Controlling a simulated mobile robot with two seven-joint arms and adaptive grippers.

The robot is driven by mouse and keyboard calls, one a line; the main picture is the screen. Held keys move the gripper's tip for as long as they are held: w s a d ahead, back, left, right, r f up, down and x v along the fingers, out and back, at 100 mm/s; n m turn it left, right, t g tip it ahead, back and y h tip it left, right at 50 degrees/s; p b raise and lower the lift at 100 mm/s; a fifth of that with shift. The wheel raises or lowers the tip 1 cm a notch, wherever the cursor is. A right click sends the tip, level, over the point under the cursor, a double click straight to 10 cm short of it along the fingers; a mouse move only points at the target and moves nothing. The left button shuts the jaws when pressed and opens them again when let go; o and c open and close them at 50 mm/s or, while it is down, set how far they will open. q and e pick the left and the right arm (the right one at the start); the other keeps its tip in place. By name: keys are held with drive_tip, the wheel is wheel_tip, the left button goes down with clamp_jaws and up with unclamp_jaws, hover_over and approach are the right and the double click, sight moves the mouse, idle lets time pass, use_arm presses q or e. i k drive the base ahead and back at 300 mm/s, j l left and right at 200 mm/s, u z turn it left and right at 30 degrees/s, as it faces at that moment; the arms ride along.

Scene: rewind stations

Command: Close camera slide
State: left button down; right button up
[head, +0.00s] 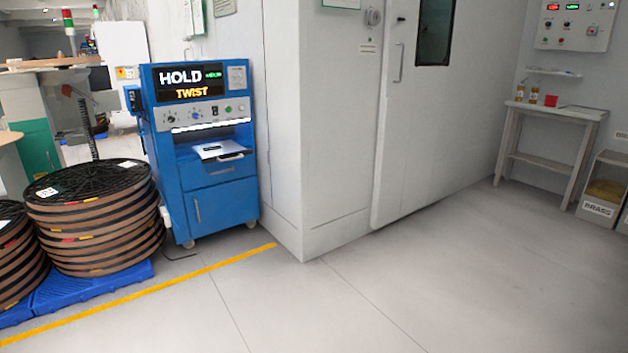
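A blue cabinet station (214,208) stands left of centre against a pale wall. Its display (192,80) reads "HOLD" and "TWIST". Below a panel of knobs and switches (210,114) is an open bay with a light strip. A light-coloured slide or tray (218,150) with a dark handle at its front sticks out of the bay. It looks pulled out; I cannot tell how far. A blue drawer front and a door with a handle are below it. Neither of my grippers shows in the head view.
Stacked reels (95,230) stand on a blue pallet (90,287) at left, beside a yellow floor line (140,295). A white door (415,110) is at centre, a small table (552,112) at right. The grey floor ahead is clear.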

sight(225, 151)
drive_tip(key=i+l, duration=0.1)
drive_tip(key=i, duration=1.6)
